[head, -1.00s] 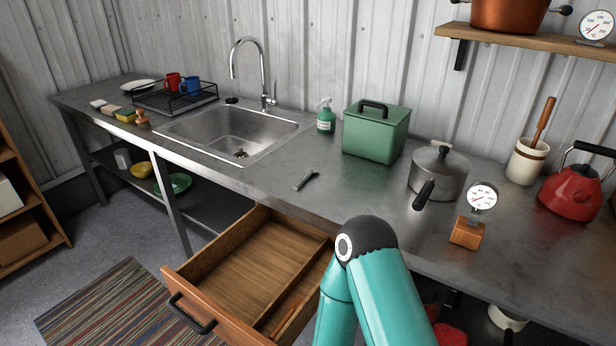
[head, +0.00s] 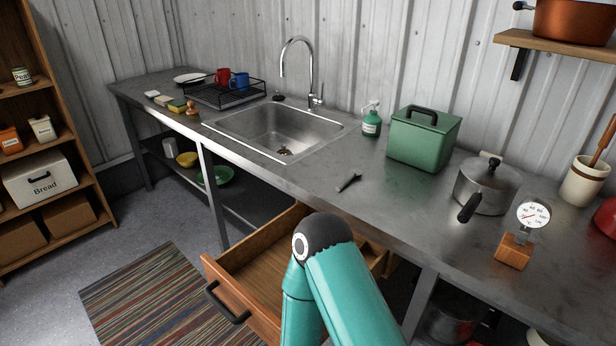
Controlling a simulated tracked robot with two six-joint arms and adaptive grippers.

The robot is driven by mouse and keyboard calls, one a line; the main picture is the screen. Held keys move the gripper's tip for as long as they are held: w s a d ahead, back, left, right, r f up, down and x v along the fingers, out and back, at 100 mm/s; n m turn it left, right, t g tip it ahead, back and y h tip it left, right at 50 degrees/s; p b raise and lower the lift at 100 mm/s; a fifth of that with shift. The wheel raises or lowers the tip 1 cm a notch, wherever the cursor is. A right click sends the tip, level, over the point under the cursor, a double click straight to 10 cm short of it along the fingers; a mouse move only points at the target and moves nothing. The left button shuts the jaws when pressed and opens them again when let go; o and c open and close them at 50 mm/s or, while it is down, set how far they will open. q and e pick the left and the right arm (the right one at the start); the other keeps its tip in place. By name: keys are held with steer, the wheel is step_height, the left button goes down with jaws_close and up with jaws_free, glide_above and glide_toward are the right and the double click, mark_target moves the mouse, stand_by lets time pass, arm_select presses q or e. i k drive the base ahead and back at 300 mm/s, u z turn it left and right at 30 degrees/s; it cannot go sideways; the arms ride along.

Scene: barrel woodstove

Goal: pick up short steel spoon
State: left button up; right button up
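A small grey metal object (head: 348,183) lies alone on the steel counter, right of the sink and near the front edge. It is short and narrow with a darker end. It may be the short steel spoon, but it is too small to tell. An open wooden drawer (head: 226,298) sits below the counter, and my teal arm hides much of its inside. No spoon shows in the visible part. Only one bent arm of mine is in view, at the lower middle. Neither gripper is in view.
The sink (head: 285,125) is left of the small object. A green bin (head: 422,140), a soap bottle (head: 371,121), a pot (head: 485,188) and a dial thermometer on a wooden block (head: 515,251) stand on the counter. The counter around the object is clear. A wooden shelf (head: 72,161) stands left.

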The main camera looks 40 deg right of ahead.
mark_target(355, 172)
steer(key=u, duration=0.25)
steer(key=k, duration=1.4)
steer(key=z, duration=0.6)
steer(key=i, duration=0.95)
steer(key=z, duration=0.05)
